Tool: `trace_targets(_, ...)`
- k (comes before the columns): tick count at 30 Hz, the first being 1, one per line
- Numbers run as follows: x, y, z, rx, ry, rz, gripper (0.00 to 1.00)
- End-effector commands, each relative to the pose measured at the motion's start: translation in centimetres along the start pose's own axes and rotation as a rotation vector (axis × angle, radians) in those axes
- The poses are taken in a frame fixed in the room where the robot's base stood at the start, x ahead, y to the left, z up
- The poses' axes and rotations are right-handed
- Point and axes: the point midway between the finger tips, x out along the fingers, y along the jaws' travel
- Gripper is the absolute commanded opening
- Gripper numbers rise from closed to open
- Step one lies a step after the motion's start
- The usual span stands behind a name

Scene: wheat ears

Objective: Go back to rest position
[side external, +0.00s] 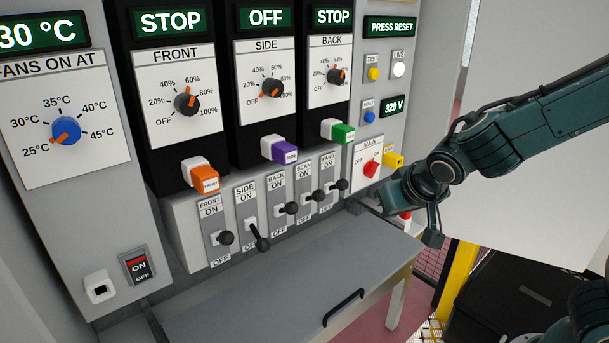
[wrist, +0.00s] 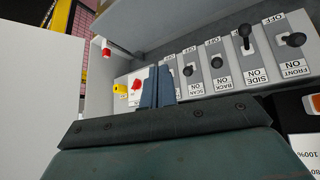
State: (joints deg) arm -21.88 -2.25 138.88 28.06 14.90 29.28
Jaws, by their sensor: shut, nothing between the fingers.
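My gripper (side external: 385,197) is in front of the control panel, low and right, just below the red MAIN switch (side external: 371,168). In the wrist view its two blue-grey fingers (wrist: 157,72) are together and hold nothing. The wrist view is upside down to the panel; the fingertips overlap the lever row there, beside the red switch (wrist: 136,85). In the side view the hand hides some of the panel behind it, and the fingertips are hard to make out. No contact with the panel can be made out.
Several black levers, including FRONT (side external: 225,238) and SIDE (side external: 262,243), stick out left of my gripper. A grey desk top (side external: 270,295) with a black handle (side external: 343,308) lies below. A yellow post (side external: 459,280) and a black case (side external: 515,295) stand at lower right.

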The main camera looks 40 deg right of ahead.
Motion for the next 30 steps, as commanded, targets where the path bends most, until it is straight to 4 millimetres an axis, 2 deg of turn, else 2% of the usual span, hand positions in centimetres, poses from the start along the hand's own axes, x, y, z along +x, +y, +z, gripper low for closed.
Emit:
trace_targets(3, -2.0, 1.5, 0.3, -0.002, -0.038, -0.030, 0.00)
trace_targets(11, -6.2, 4.0, 1.8, -0.054, -0.104, -0.108, 0.00)
trace_targets(21, -11.8, 6.6, 4.8, -0.182, -0.140, -0.209, 0.00)
trace_targets(30, -14.7, 7.8, 7.2, -0.290, -0.142, -0.254, 0.00)
